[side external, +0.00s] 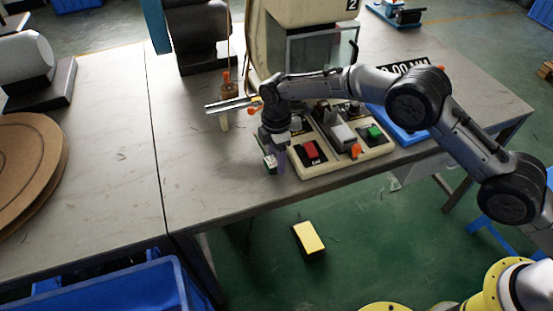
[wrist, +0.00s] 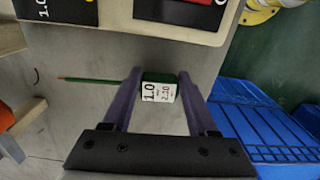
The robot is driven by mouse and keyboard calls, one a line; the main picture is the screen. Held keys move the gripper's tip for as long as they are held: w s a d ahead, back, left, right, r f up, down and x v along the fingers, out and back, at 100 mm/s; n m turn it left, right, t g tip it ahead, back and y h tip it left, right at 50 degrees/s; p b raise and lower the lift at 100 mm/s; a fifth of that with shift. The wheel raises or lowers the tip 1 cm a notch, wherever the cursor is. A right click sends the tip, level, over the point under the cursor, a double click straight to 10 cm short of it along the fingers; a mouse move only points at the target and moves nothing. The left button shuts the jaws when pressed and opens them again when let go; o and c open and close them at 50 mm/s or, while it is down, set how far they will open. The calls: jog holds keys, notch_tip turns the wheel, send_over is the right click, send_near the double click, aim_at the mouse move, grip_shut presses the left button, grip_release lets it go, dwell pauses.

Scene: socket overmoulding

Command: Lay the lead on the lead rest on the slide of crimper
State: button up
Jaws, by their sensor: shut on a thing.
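The lead is a thin green wire (wrist: 100,79) with a copper-coloured tip at its left end. Its right end meets a small green block with a white label reading 1.0 (wrist: 158,90). My gripper (wrist: 159,77) is shut on this block, one purple finger on each side, and the wire sticks out to the left. In the side view the block (side external: 270,163) shows small at my gripper (side external: 277,164), by the front left corner of the cream control base (side external: 345,160). I cannot make out the slide or the lead rest for certain; my arm hides part of the machine.
The base carries a red button (side external: 310,150) and a green button (side external: 375,132). A cream machine marked 2 (side external: 310,12) stands behind. A blue tray (side external: 408,134) is to the right. A blue crate (side external: 130,285) stands below the table edge.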

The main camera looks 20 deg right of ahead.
jog(key=shift+f, duration=0.4)
jog(key=shift+f, duration=0.2)
jog(key=o, duration=1.4)
jog(key=shift+c, duration=0.2)
notch_tip(320, 180, up, 14)
jog(key=shift+w, duration=0.2)
jog(key=shift+d, duration=0.1)
